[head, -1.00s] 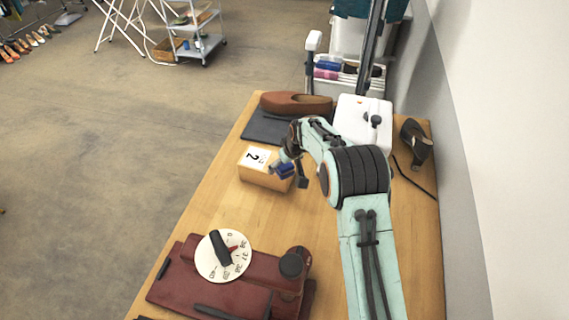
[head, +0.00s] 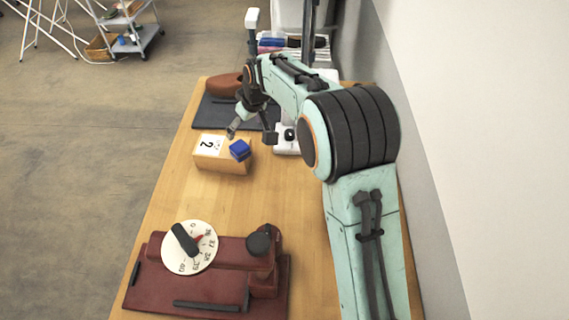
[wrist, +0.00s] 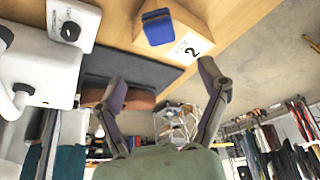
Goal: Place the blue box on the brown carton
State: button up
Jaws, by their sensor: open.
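The blue box (head: 240,150) rests on top of the brown carton (head: 222,162), towards its right side, beside the white label with a 2. The wrist view also shows the blue box (wrist: 157,27) on the carton (wrist: 175,42). My gripper (head: 251,135) is open and empty, apart from the box and towards the back of the table from it. In the wrist view its two fingers (wrist: 163,80) are spread wide with nothing between them.
A dark mat (head: 215,112) with a brown shoe (head: 224,86) lies behind the carton. A white device (head: 287,142) stands right of it. A dark red device with a dial (head: 190,247) is at the front. The table between is clear.

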jog(key=s+d+r+m+g+h, duration=0.1)
jog(key=s+d+r+m, duration=0.1)
jog(key=s+d+r, duration=0.4)
jog(key=s+d+r+m+h, duration=0.1)
jog(key=s+d+r+m, duration=0.1)
jog(key=s+d, duration=0.75)
jog(key=s+d+f+m+g, duration=0.1)
jog(key=s+d+m, duration=0.1)
jog(key=s, duration=0.7)
jog(key=s+d+f+m+g, duration=0.1)
jog(key=s+d, duration=0.1)
jog(key=s, duration=0.7)
jog(key=shift+s+d+f+m, duration=0.3)
jog(key=shift+f+m, duration=0.05)
jog(key=shift+m, duration=0.05)
